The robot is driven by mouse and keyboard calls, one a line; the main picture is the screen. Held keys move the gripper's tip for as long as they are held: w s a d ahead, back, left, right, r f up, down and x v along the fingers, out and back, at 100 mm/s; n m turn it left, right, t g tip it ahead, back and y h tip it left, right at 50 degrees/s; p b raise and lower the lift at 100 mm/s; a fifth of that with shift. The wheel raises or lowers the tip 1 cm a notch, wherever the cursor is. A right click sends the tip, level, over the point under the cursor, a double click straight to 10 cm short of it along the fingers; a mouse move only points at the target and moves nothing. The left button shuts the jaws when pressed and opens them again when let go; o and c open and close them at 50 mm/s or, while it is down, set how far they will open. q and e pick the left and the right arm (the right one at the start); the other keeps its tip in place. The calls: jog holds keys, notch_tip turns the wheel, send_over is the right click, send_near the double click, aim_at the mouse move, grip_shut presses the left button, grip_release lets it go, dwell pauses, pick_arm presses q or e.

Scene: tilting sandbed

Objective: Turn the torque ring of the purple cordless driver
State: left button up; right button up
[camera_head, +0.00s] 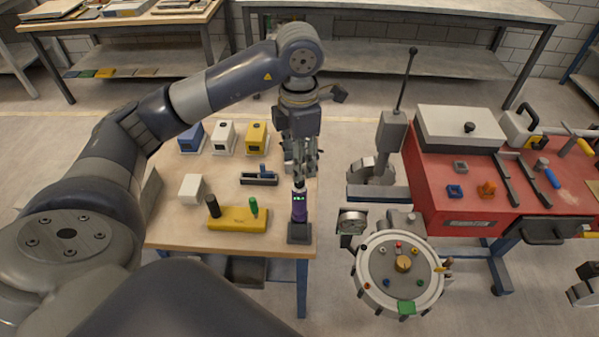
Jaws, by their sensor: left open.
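The purple cordless driver (299,208) stands upright in a dark block-like base at the front right corner of the wooden table. Its upper part shows small lit marks, and its dark, narrow top points up toward my left gripper. My left gripper (301,172) points down with open fingers right above and around the driver's top. The torque ring is too small and too covered by the fingers to make out, and I cannot tell whether they touch it. My right gripper is not clearly visible.
A yellow block with black and green pegs (238,219), a black tray (259,179) and a white box (191,188) stand left of the driver on the table (175,228). A round dial-topped device (372,283) and a red workbench (440,185) stand to the right.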

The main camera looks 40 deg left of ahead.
aim_at(299, 183)
pick_arm(q)
jog(key=shift+f+p, duration=0.6)
jog(key=shift+f, duration=2)
grip_shut()
